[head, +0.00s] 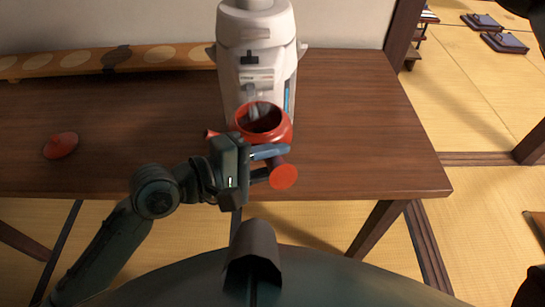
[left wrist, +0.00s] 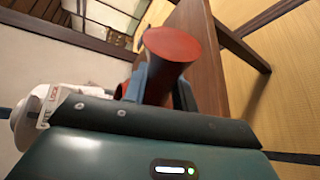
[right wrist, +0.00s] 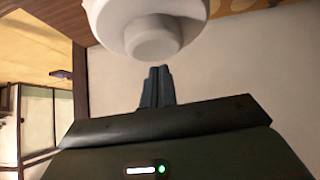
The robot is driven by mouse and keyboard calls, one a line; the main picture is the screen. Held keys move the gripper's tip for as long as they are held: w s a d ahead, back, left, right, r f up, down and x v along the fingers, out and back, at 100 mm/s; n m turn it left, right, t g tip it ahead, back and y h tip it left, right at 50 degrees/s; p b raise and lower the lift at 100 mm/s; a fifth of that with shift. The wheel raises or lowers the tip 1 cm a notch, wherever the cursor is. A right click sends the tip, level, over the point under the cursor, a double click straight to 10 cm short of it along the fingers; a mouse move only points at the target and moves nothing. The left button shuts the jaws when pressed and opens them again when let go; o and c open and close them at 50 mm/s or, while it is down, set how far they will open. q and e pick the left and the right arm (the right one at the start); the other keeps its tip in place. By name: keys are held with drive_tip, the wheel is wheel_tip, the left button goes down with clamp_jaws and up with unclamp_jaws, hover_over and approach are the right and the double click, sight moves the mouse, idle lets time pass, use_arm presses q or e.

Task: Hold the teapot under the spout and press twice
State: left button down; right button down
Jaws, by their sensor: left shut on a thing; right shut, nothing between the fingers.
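The red teapot (head: 284,133) is open at the top and sits under the spout area of the white dispenser (head: 257,22), close against its front. My left gripper (head: 273,161) is shut on the teapot's side handle, whose round red end (head: 284,177) points toward me. The handle end also shows between the fingers in the left wrist view (left wrist: 172,45). Whether the teapot touches the table is unclear. My right gripper (right wrist: 157,86) is shut and empty, beside the dispenser's round white top with its knob (right wrist: 152,38). The head view does not show the right gripper.
A red lid (head: 61,145) lies on the left of the brown wooden table (head: 350,120). A long wooden runner with pale discs (head: 110,60) lies along the back left. The table's right side is clear. Cushions (head: 504,42) lie on the tatami at the far right.

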sight(274, 184)
use_arm(q)
drive_tip(key=shift+r, duration=0.1)
use_arm(e)
wheel_tip(274, 184, up, 6)
idle(0.7)
